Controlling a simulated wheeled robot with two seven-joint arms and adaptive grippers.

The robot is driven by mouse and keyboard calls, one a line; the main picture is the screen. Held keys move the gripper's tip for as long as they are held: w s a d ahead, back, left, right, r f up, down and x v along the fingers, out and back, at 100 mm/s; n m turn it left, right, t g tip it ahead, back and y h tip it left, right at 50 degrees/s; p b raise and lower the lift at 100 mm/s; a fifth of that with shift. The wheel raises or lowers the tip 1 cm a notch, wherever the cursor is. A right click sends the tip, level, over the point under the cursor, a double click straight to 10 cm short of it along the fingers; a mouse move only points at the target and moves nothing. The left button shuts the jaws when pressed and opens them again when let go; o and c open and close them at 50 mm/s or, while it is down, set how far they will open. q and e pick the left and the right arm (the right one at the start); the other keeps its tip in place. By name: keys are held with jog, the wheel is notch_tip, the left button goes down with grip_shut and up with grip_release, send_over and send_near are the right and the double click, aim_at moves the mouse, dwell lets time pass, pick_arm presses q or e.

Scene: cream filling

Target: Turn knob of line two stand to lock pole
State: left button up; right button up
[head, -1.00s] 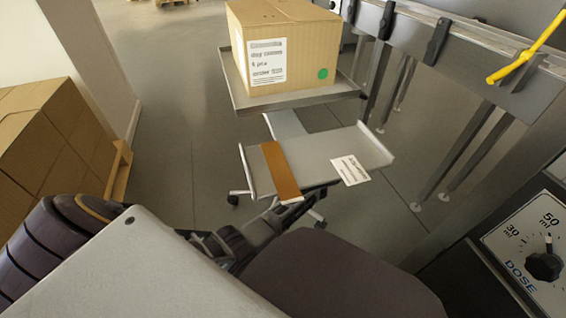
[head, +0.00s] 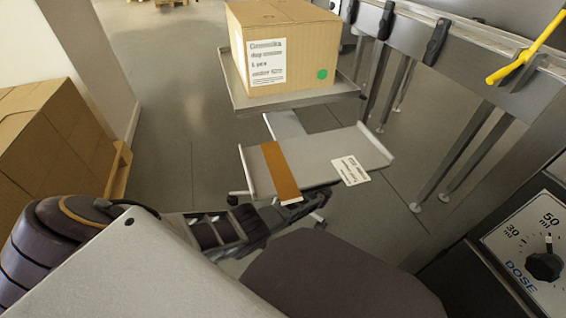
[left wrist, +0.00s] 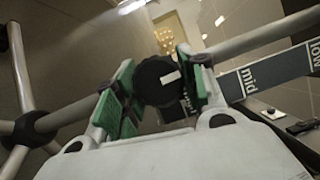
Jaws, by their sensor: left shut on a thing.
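In the left wrist view, a round black knob (left wrist: 158,82) with a white mark sits between the green pads of my left gripper (left wrist: 165,92). The gripper is shut on the knob. A grey pole (left wrist: 262,35) runs past behind it, beside a dark scale plate (left wrist: 250,82) lettered "mid" and "low". In the head view, my left arm's dark wrist links reach up to the low stand shelf with the brown strip (head: 280,172); the knob is hidden there. My right gripper is in neither view.
A cardboard box (head: 285,45) sits on a metal tray (head: 290,103) above the low shelf. Stacked cartons (head: 45,150) stand at the left. A machine frame with a yellow rod (head: 525,50) and a dose dial (head: 543,265) is at the right. Grey floor lies between.

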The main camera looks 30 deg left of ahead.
pick_arm(q)
jog(key=shift+w+m, duration=0.1)
jog(key=shift+m, duration=0.2)
jog(key=o, duration=1.1)
jog(key=shift+c, duration=0.2)
jog(key=v, duration=1.2)
jog(key=shift+f, duration=0.15)
